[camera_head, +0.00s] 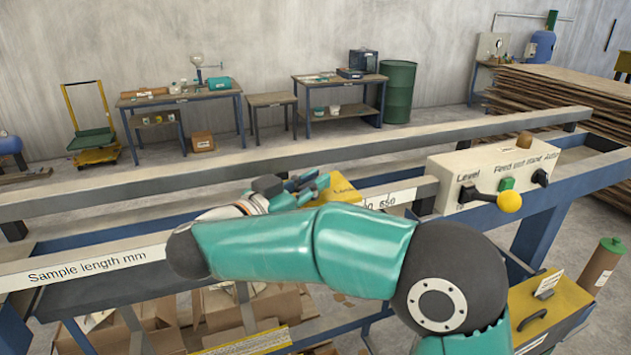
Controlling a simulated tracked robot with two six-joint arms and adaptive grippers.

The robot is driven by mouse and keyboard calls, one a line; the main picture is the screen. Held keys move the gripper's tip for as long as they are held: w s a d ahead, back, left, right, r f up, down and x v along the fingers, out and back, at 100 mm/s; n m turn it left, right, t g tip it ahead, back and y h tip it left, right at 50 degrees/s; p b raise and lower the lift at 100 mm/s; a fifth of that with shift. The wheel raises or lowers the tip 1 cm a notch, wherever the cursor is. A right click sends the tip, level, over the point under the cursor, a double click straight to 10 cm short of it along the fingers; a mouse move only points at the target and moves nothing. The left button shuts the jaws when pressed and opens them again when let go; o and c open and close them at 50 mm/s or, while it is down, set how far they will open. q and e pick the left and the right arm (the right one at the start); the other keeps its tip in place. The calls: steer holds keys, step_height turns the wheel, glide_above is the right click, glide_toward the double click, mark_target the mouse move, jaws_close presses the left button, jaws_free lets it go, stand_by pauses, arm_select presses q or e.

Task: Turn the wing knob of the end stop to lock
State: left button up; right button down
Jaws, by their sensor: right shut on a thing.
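The yellow end stop (340,190) sits on the rail with the sample length scale (90,268), just left of the control box. My right arm reaches in from the lower right, and its right gripper (314,185) is at the left side of the end stop. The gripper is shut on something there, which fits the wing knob. The knob itself is hidden by the fingers, so I cannot tell its angle. My left gripper is not in view.
A control box (470,172) with a yellow ball lever (509,202) stands right of the end stop. A long grey rail (130,190) runs behind. Cardboard boxes (240,310) lie under the bench. A yellow case (545,312) and a brown cylinder (602,265) are at the lower right.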

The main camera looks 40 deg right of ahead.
steer(key=shift+m+g, duration=0.6)
steer(key=shift+g, duration=0.3)
steer(key=c, duration=1.2)
jaws_free()
steer(key=shift+d, duration=0.1)
steer(key=shift+o, duration=0.2)
steer(key=shift+r, duration=0.1)
step_height(320, 180, up, 10)
steer(key=shift+f, duration=0.15)
